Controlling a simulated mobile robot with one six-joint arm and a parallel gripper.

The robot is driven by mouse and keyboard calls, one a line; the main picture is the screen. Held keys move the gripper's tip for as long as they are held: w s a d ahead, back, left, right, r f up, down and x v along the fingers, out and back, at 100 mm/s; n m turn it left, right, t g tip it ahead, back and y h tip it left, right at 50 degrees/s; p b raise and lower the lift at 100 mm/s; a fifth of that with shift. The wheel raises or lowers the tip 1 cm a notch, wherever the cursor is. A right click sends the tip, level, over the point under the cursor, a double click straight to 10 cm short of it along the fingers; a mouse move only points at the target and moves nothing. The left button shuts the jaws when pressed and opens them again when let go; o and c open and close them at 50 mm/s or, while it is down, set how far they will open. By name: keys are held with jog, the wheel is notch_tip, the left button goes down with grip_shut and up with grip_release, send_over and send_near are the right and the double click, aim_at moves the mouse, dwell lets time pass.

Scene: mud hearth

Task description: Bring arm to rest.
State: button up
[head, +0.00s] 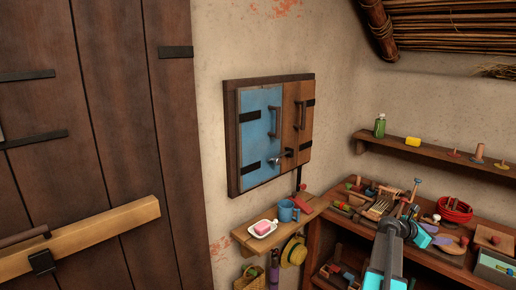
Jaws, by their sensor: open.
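My arm rises from the bottom edge at the right in the head view, in front of the wooden workbench (345,222). My gripper (430,238) is small and partly hidden behind the grey wrist part of the arm, over the cluttered bench top. It is open, and I see nothing held in it. Whether it touches anything on the bench I cannot tell.
The bench holds many small tools and a red coil (455,209). A small shelf (262,240) holds a blue mug (288,211) and a dish with pink soap (262,228). A wall cabinet (232,140) with a blue door is shut. A barred wooden door (100,120) stands left.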

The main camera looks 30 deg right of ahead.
jog(key=w+a+f+n+t+y, duration=0.2)
jog(key=w+a+f+n+t, duration=0.25)
jog(key=w+a+f, duration=1.85)
jog(key=a+f+y, duration=0.1)
jog(key=a+f, duration=0.3)
jog(key=a, duration=0.3)
jog(key=a+f+y, duration=0.1)
jog(key=a+f, duration=0.3)
jog(key=a, duration=0.4)
jog(key=s+a+f+m+g+y, duration=0.1)
jog(key=s+a+f, duration=0.2)
jog(key=a+f, duration=0.35)
jog(key=s+a+f+m+y, duration=0.1)
jog(key=s+a+f+y, duration=0.15)
jog(key=a, duration=0.65)
jog(key=s+a+f+m+g, duration=0.1)
jog(key=s+a+f, duration=0.35)
jog(key=a, duration=0.35)
jog(key=s+a+f+m+g+y, duration=0.1)
jog(key=s+a+m+g+y, duration=0.1)
jog(key=s+a+m, duration=0.5)
jog(key=s+a+f+m+g+y, duration=0.2)
jog(key=s+a+m+y, duration=0.2)
jog(key=s+a+m, duration=0.4)
jog(key=shift+s+a, duration=1.2)
jog(key=shift+s, duration=0.35)
